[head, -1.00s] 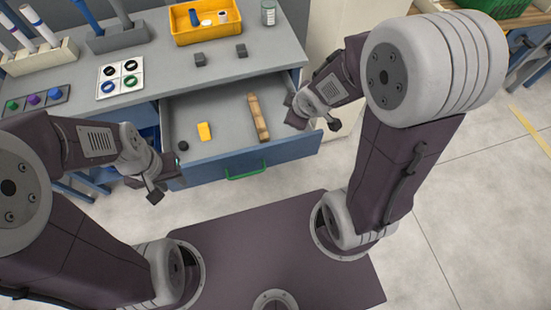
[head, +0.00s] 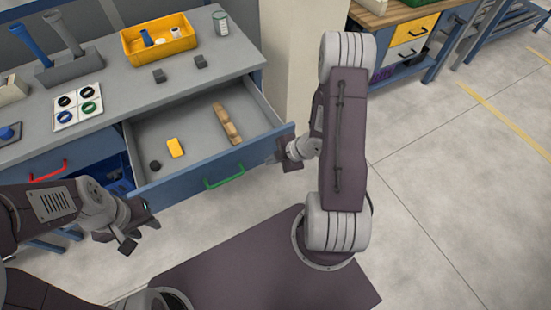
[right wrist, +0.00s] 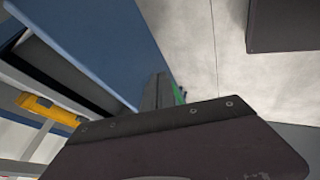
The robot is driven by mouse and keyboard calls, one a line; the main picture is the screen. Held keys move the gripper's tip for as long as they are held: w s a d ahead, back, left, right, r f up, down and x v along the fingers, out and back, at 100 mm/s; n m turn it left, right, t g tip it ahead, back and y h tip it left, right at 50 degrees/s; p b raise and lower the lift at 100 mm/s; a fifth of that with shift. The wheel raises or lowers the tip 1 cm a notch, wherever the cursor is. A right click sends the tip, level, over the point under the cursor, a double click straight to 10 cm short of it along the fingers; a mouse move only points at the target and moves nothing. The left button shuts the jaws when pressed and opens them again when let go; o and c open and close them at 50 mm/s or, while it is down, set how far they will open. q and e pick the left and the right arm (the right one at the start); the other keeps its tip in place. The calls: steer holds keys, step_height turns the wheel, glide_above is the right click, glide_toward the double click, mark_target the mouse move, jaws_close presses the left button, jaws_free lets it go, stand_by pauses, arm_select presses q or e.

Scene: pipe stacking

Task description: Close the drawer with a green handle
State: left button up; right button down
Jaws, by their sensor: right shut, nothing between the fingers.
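The drawer with the green handle (head: 224,177) stands pulled out under the grey worktop. Its blue front panel (head: 185,183) also shows in the right wrist view (right wrist: 95,40), where a bit of green handle (right wrist: 178,93) peeks out beside my fingers. In the drawer lie a yellow block (head: 175,148), a black round piece (head: 155,165) and a wooden piece (head: 228,125). My right gripper (head: 272,160) is shut and empty at the right end of the front panel; I cannot tell if it touches. My left gripper (head: 140,234) is open and empty, in front of the drawer's left end.
A red-handled drawer (head: 48,172) is to the left. On the worktop are a yellow bin (head: 160,40), a four-ring board (head: 78,107), dark cubes and a glass jar (head: 221,24). A cream column (head: 300,60) stands to the right. Floor at right is clear.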

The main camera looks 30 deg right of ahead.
mark_target(253, 157)
steer(key=shift+w+a+f, duration=0.25)
steer(key=shift+w+f, duration=0.3)
steer(key=shift+w, duration=0.45)
steer(key=shift+w+a+f, duration=0.3)
steer(key=shift+w+f, duration=0.25)
steer(key=shift+w, duration=0.5)
steer(key=shift+w+a+f, duration=0.25)
steer(key=shift+w+f, duration=0.3)
steer(key=shift+w, duration=0.45)
